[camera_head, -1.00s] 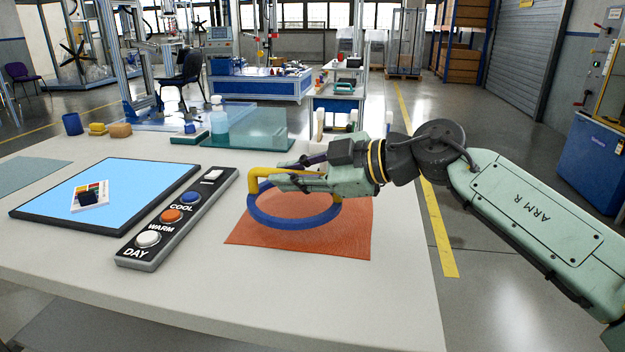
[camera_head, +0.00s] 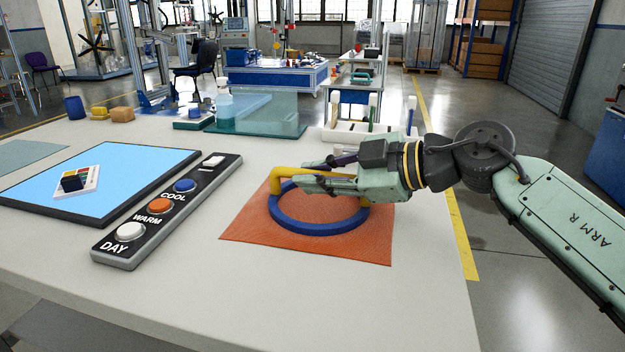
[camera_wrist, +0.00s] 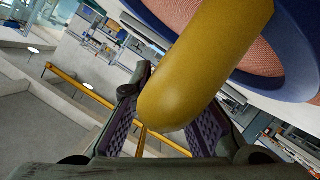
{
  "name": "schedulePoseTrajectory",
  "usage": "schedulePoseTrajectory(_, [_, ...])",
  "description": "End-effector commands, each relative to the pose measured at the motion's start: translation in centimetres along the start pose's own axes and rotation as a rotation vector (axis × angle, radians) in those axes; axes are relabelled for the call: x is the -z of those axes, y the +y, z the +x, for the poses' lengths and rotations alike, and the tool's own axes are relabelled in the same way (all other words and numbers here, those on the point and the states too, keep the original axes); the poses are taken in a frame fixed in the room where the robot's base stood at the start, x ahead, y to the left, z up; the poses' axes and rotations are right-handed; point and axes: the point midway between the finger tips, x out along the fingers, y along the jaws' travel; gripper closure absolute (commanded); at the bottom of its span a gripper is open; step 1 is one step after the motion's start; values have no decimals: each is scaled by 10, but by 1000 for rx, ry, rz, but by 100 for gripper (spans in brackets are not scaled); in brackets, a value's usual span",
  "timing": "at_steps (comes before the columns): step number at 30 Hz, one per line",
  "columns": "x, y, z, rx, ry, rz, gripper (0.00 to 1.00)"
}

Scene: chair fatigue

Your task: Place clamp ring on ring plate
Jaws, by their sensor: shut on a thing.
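The clamp ring is a blue ring (camera_head: 318,229) with a yellow arched handle (camera_head: 290,172). It appears over an orange mat (camera_head: 245,225) on the white table; whether it touches the mat I cannot tell. My gripper (camera_head: 318,174) reaches in from the right and is shut on the yellow handle. In the wrist view the handle (camera_wrist: 205,70) sits between the purple finger pads of my gripper (camera_wrist: 165,125), with part of the blue ring (camera_wrist: 297,40) at upper right. I cannot make out a ring plate in these views.
A button panel (camera_head: 132,248) and a blue-screened tablet (camera_head: 125,170) with a small colour card (camera_head: 88,181) lie left of the mat. A bottle (camera_head: 224,108), a teal glassy block (camera_head: 275,124) and white-topped posts (camera_head: 372,108) stand behind. The table front is clear.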

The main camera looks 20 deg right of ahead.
Motion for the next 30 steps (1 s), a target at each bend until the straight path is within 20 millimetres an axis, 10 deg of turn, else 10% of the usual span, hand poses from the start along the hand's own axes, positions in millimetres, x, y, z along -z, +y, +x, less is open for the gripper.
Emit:
schedulePoseTrajectory(19, [-11, -9, 5, 9, -3, 1, 100])
schedulePoseTrajectory(20, [-12, -10, 5, 11, -5, 1, 85])
schedulePoseTrajectory(30, [-10, -8, 5, 6, -2, 0, 66])
